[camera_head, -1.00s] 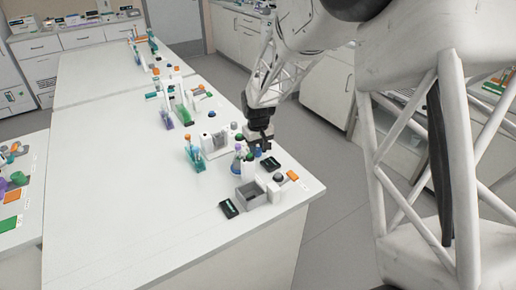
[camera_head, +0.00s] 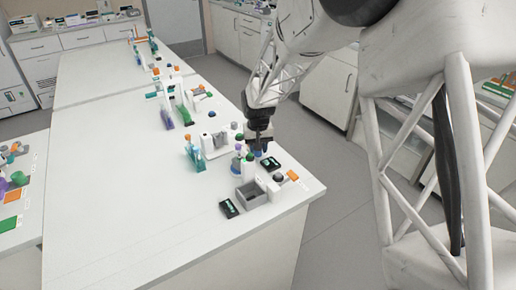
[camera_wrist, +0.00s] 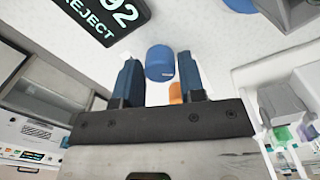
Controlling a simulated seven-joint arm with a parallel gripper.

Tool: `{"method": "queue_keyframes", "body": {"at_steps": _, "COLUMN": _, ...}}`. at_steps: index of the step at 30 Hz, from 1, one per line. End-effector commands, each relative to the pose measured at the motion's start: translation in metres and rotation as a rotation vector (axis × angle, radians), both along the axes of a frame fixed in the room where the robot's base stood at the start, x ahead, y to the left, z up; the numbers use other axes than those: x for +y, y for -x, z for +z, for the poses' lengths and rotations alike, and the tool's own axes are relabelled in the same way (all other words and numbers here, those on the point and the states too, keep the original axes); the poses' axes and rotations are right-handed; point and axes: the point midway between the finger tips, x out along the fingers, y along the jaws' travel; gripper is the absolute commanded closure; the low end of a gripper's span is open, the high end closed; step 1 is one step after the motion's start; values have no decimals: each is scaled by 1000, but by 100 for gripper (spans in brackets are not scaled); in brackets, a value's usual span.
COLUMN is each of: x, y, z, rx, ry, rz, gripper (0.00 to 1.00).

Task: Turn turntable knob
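A blue round knob (camera_wrist: 159,62) shows in the wrist view, just ahead of and between my fingertips. It is probably the turntable knob. My gripper (camera_wrist: 158,75) is open, with one dark blue finger on each side of the knob. A gap shows on both sides, and I cannot tell how far the fingers reach down beside it. In the head view my gripper (camera_head: 258,146) points down over the right side of the bench, and it mostly hides the knob. The turntable itself cannot be made out clearly.
A black display reading "92 REJECT" (camera_wrist: 100,15) lies close by; a black panel (camera_head: 270,163) also shows in the head view. A grey open box (camera_head: 250,194), a flask (camera_head: 236,165) and a teal tube rack (camera_head: 195,155) stand near. The bench's left part is clear.

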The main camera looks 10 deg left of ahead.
Motion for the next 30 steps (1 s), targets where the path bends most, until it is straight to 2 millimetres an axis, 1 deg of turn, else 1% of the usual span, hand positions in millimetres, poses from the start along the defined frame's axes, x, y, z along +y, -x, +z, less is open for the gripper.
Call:
{"method": "queue_keyframes", "body": {"at_steps": 1, "x": 0, "y": 0, "z": 0, "rx": 0, "ry": 0, "rz": 0, "gripper": 55}}
{"method": "queue_keyframes", "body": {"at_steps": 3, "x": 0, "y": 0, "z": 0, "rx": 0, "ry": 0, "rz": 0, "gripper": 45}}
{"method": "queue_keyframes", "body": {"at_steps": 4, "x": 0, "y": 0, "z": 0, "rx": 0, "ry": 0, "rz": 0, "gripper": 44}}
{"method": "queue_keyframes", "body": {"at_steps": 13, "x": 0, "y": 0, "z": 0, "rx": 0, "ry": 0, "rz": 1, "gripper": 44}}
{"method": "queue_keyframes", "body": {"at_steps": 17, "x": 0, "y": 0, "z": 6, "rx": 0, "ry": 0, "rz": 1, "gripper": 44}}
{"method": "queue_keyframes", "body": {"at_steps": 23, "x": 0, "y": 0, "z": 25, "rx": -1, "ry": 0, "rz": 1, "gripper": 44}}
{"method": "queue_keyframes", "body": {"at_steps": 30, "x": 0, "y": 0, "z": 55, "rx": -2, "ry": -1, "rz": 1, "gripper": 44}}
